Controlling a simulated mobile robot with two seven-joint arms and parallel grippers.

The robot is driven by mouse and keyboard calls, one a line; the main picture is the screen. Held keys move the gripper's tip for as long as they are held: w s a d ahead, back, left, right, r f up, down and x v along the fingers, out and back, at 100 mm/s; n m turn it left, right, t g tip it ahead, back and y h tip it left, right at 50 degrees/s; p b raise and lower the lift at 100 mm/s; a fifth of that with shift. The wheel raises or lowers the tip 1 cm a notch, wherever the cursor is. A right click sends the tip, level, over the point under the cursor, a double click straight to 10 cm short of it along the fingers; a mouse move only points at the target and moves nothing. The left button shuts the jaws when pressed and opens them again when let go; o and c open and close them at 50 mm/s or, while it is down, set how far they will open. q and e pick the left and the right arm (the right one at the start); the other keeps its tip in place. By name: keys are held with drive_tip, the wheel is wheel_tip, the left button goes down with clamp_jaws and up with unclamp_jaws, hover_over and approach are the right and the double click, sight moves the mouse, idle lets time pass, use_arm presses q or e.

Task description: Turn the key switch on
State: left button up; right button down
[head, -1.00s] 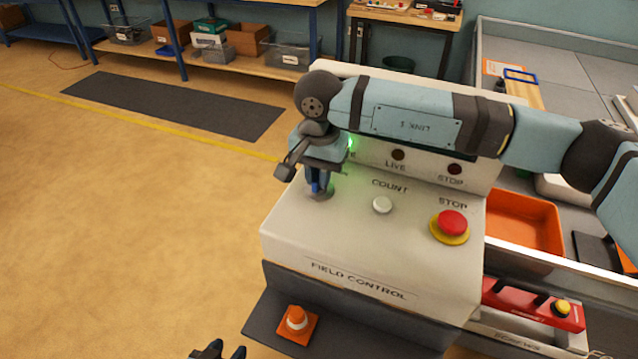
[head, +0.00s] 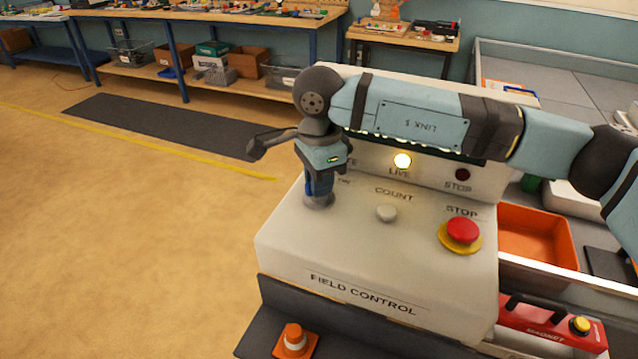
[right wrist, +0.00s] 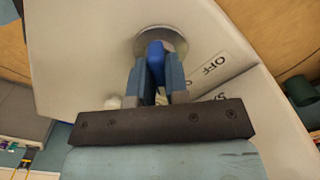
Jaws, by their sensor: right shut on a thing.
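The key switch (head: 319,202) is on the left of the sloped top of the white field control box (head: 285,245). My right gripper (head: 318,188) points down over it and is shut on its blue key. In the right wrist view the blue key (right wrist: 155,62) sits between the two fingers (right wrist: 156,85), in front of the round metal base (right wrist: 176,42). An OFF label (right wrist: 207,68) shows beside it. On the back panel the LIVE lamp (head: 402,160) glows yellow-white and the STOP lamp (head: 462,174) is dark. My left gripper is not in the head view.
A white COUNT button (head: 386,213) and a red STOP button (head: 463,231) on a yellow ring are right of the key. An orange cone (head: 294,340) stands on the dark ledge in front. An orange bin (head: 535,235) is at the right. The floor at left is open.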

drive_tip(key=shift+m, duration=0.4)
drive_tip(key=c, duration=1.1)
unclamp_jaws()
wheel_tip(320, 180, up, 14)
drive_tip(key=shift+f+p, duration=0.1)
drive_tip(key=shift+p, duration=0.4)
